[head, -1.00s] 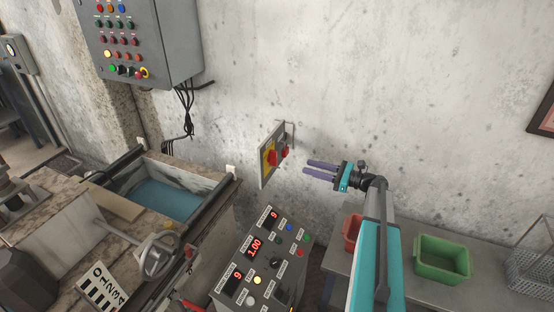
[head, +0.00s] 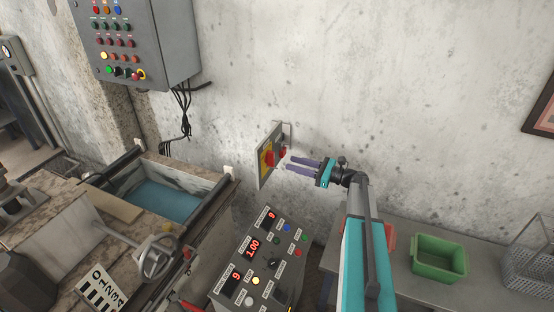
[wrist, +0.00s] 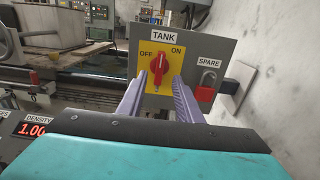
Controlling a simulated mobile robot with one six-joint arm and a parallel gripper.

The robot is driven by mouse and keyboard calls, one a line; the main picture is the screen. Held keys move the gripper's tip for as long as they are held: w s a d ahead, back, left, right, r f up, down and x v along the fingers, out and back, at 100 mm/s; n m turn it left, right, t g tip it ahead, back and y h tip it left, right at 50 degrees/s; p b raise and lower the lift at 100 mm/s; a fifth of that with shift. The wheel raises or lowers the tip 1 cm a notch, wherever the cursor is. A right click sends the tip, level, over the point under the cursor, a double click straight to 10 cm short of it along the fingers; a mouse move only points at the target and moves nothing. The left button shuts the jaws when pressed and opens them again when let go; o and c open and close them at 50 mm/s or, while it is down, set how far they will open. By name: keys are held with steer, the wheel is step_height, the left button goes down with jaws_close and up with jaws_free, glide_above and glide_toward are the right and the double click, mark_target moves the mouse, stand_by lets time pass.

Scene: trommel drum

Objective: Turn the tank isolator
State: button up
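The tank isolator is a red rotary knob (wrist: 159,65) on a yellow plate (wrist: 171,50) marked TANK, OFF and ON, fixed to a grey panel. In the head view the knob (head: 268,159) faces left on the wall-side panel. The knob's handle looks about upright, between the OFF and ON labels. My gripper (head: 291,164) is open and empty, just right of the panel. In the wrist view its two purple fingers (wrist: 159,98) point at the knob, one to each side below it. Whether they touch it I cannot tell.
A red padlocked SPARE switch (wrist: 206,84) sits right of the knob on the same panel. A sloped control console (head: 262,262) stands below. A water tank (head: 165,197) is at left. A green bin (head: 439,258) rests on the bench at right.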

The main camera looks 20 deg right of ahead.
mark_target(274, 158)
steer(key=shift+p+x, duration=0.55)
steer(key=shift+x, duration=3.4)
steer(key=shift+c, duration=0.3)
jaws_close()
